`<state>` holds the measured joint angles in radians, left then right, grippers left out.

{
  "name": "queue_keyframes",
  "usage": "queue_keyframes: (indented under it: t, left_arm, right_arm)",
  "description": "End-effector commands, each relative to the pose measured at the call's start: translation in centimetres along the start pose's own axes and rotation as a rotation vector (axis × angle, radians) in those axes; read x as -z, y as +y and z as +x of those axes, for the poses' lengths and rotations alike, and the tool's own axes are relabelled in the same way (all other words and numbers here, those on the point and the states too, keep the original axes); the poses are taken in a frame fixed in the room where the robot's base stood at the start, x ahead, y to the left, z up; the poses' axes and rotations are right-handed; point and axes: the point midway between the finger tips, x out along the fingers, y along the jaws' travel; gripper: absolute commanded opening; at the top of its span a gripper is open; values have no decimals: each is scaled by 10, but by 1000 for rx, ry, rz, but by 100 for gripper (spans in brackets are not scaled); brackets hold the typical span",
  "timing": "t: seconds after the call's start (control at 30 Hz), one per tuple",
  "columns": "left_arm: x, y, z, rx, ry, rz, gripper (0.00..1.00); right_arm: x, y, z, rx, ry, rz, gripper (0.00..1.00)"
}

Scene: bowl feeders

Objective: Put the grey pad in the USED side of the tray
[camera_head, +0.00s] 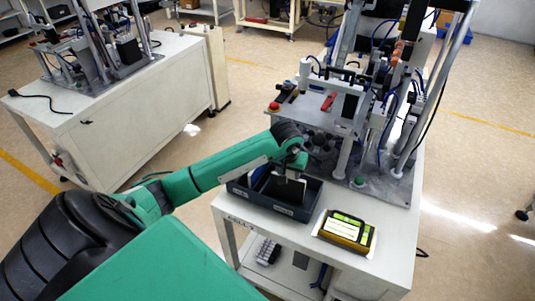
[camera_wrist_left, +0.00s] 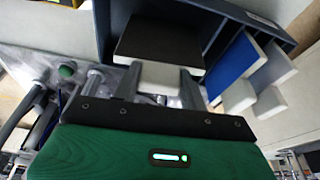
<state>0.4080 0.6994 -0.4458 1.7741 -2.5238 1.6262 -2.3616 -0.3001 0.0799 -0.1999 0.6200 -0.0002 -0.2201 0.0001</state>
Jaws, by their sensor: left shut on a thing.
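My left gripper (camera_head: 291,172) is shut on the white block of a dark grey pad (camera_head: 288,190). In the left wrist view, the pad's dark face (camera_wrist_left: 160,42) shows beyond the fingers (camera_wrist_left: 160,88). The gripper is over the dark tray (camera_head: 302,213) at the bench's front left. The pad is at the tray's right-hand compartment; whether it touches the floor there is hidden. The tray's labels are too small to read. In the wrist view, a blue pad (camera_wrist_left: 234,66) and a lighter grey pad (camera_wrist_left: 275,72) stand in the other compartment. My right gripper is out of view.
A yellow-framed display (camera_head: 346,230) lies on the white bench (camera_head: 245,222) right of the tray. The feeder machine (camera_head: 345,110) with a metal plate stands close behind the tray. A red button (camera_head: 274,106) is at the plate's left edge. Another white bench (camera_head: 150,110) stands at left.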

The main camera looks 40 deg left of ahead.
Motion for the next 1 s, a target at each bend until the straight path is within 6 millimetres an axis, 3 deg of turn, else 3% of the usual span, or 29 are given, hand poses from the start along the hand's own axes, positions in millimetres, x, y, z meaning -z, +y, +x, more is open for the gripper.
queue_keyframes:
  t: [0.3, 0.33, 0.43, 0.77, 1.0]
  left_arm:
    - [0, 0, 2, 0, 1, 0, 9]
    - [0, 0, 2, 0, 1, 0, 49]
    - [0, 0, 2, 0, 1, 0, 68]
    - [0, 0, 0, 0, 2, 0, 68]
    - [1, -1, -33, 1, 8, 2, 68]
  right_arm:
    - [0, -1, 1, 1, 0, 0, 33]
    - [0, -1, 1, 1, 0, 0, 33]
    - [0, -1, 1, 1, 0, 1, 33]
    - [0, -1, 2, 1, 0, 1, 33]
    - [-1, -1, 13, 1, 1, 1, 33]
